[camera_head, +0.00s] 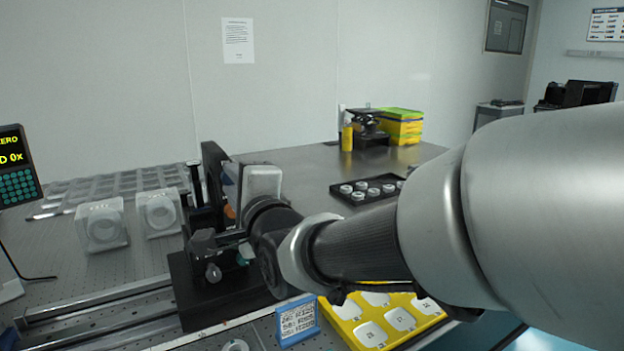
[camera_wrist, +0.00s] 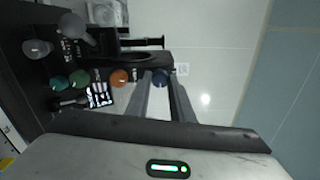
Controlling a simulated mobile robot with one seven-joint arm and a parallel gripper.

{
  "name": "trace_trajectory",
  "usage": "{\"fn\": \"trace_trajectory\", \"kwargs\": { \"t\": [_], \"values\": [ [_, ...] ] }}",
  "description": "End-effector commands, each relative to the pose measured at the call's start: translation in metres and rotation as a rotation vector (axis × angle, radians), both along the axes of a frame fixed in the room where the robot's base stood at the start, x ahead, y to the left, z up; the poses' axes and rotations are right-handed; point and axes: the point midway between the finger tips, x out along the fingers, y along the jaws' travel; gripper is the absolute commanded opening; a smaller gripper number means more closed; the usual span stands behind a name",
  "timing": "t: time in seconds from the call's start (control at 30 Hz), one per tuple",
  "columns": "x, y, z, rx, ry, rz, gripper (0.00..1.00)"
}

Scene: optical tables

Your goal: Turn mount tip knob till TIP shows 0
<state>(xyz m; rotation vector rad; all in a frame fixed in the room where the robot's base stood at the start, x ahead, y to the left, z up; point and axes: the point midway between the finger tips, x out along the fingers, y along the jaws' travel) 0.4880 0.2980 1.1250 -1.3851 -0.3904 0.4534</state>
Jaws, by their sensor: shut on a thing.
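The black optic mount (camera_head: 214,172) stands upright on a black base at the left of the head view. In the wrist view, the mount (camera_wrist: 130,60) carries a blue knob (camera_wrist: 160,77) and an orange knob (camera_wrist: 120,77) side by side. My gripper (camera_wrist: 161,84) is shut on the blue knob, with a finger on either side. In the head view my gripper's body hides the fingertips and most of the knobs. A small black-and-white display (camera_wrist: 99,95) is by the mount, too small to read. I cannot see a TIP reading.
Green knobs (camera_wrist: 78,78) and grey knobs (camera_wrist: 38,47) sit close to the left in the wrist view. A readout (camera_head: 16,165) is cut off at the left edge. A yellow tray (camera_head: 385,325), a blue sign (camera_head: 298,322) and a black tray (camera_head: 365,190) stand near my arm.

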Motion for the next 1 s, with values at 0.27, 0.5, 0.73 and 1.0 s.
{"fn": "trace_trajectory", "kwargs": {
  "t": [0.27, 0.5, 0.73, 1.0],
  "values": [
    [0.0003, 0.0004, 0.0023, 0.044, 0.021, 0.0, 0.0],
    [0.0004, 0.0004, 0.0025, 0.047, 0.021, 0.0, 0.0],
    [0.0004, 0.0003, 0.0023, 0.045, 0.022, 0.0, 0.36],
    [0.0002, 0.0001, 0.001, 0.044, 0.024, 0.0, 0.39]
  ]
}}
